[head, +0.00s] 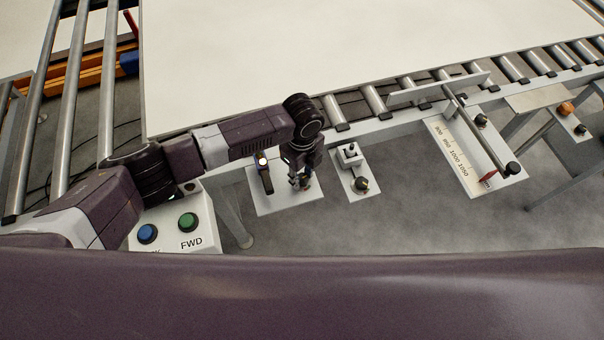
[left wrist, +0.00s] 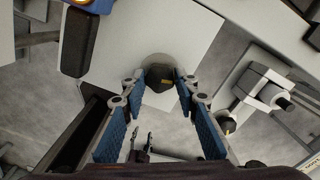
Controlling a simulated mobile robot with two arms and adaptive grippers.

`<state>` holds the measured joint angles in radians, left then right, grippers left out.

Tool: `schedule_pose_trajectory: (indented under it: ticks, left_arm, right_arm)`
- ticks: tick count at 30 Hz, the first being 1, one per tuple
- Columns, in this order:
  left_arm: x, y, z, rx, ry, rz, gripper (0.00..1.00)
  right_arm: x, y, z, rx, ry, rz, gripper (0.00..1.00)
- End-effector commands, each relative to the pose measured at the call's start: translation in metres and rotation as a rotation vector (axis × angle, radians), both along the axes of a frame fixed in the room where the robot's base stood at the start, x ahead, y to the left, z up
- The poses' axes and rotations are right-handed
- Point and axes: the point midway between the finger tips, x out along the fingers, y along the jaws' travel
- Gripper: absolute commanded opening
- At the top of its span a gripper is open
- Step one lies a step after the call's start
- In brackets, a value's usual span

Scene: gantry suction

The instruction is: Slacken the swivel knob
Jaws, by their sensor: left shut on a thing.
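A dark knob (left wrist: 159,76) with a small yellow mark sits on a round grey base on a white plate (head: 262,205); I take it to be the swivel knob. My left gripper (head: 302,182) reaches down over this plate. In the left wrist view its blue-padded fingers (left wrist: 161,84) are on either side of the knob, shut on it. In the head view the gripper hides most of the knob. My right gripper is in neither view.
A dark-handled lever (head: 265,175) stands on the same plate, just left of the gripper. A bracket with another black knob (head: 361,184) is close on the right. Blue and green buttons (head: 188,222) are at left. A roller conveyor with a large pale sheet (head: 350,50) lies behind.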

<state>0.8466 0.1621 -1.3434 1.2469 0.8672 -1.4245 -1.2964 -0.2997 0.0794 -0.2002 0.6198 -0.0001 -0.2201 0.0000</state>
Motion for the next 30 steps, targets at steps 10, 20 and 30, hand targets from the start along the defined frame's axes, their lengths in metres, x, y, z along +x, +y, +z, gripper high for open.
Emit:
schedule_pose_trajectory:
  ticks: [10,20,30]
  left_arm:
    - [0.001,-0.001,0.001,-0.002,-0.002,-0.002,0.46]
    - [0.001,-0.001,0.014,-0.002,-0.004,-0.002,0.46]
    - [0.002,-0.001,0.084,-0.004,-0.006,-0.004,0.46]
  right_arm:
    - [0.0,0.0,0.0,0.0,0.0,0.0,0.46]
    - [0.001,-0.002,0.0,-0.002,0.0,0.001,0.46]
    - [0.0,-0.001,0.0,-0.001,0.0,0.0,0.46]
